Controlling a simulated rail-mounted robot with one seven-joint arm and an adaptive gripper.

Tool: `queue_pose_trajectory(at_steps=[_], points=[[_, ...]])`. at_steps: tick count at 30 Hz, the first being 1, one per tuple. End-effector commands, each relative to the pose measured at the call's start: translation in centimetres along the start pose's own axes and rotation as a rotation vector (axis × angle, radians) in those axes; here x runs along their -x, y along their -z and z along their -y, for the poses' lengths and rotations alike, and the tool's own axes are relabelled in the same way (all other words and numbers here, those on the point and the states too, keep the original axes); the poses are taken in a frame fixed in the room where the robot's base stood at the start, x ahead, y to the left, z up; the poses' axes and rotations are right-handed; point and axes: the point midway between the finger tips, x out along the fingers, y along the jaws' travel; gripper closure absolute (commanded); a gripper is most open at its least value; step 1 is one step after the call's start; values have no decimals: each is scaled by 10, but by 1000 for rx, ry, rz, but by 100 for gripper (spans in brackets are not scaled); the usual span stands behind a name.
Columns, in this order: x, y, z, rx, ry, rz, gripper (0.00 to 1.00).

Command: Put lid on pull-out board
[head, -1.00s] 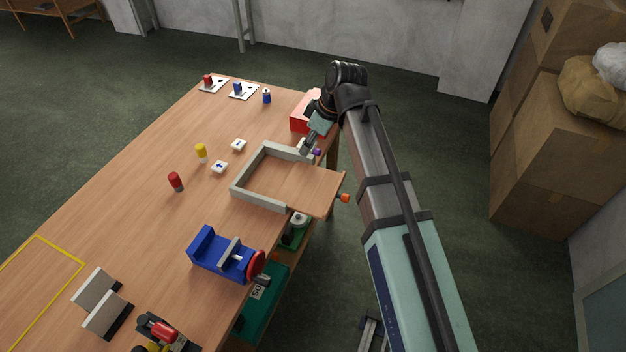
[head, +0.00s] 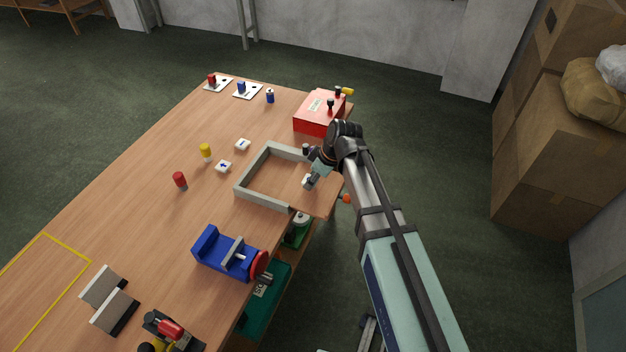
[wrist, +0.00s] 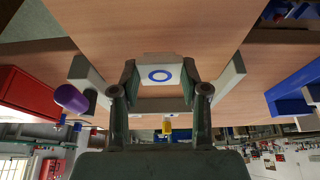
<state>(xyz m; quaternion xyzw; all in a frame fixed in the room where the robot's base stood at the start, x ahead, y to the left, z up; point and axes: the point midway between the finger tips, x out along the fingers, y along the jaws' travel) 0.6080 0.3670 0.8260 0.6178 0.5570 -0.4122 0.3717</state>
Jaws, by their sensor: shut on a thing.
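My gripper (wrist: 160,77) is shut on a white lid (wrist: 160,69) with a blue ring on its face, held between the two fingertips. In the head view my gripper (head: 308,182) is at the right, open side of the grey frame, over the inner part of the wooden pull-out board (head: 322,202). The board sticks out past the table's right edge, and it also fills the upper middle of the wrist view (wrist: 150,25). I cannot tell whether the lid touches the board.
The grey frame (head: 262,197) borders the board on three sides. A red box (head: 318,122) stands behind and a blue vise-like fixture (head: 222,255) in front. Two white tiles with blue marks (head: 223,166) lie left of the frame. A purple cylinder (wrist: 70,98) shows in the wrist view.

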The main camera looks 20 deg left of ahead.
Motion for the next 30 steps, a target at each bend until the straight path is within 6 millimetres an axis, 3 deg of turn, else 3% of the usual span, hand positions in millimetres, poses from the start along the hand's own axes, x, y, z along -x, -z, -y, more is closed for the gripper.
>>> queue_pose_trajectory(at_steps=[3,15,16,18,30], points=[[-10,-4,0,0,0,0,70],[-15,-6,0,0,0,0,70],[-15,-6,0,0,0,0,52],[-14,-6,0,1,0,0,30],[-10,-4,0,0,-1,0,30]])
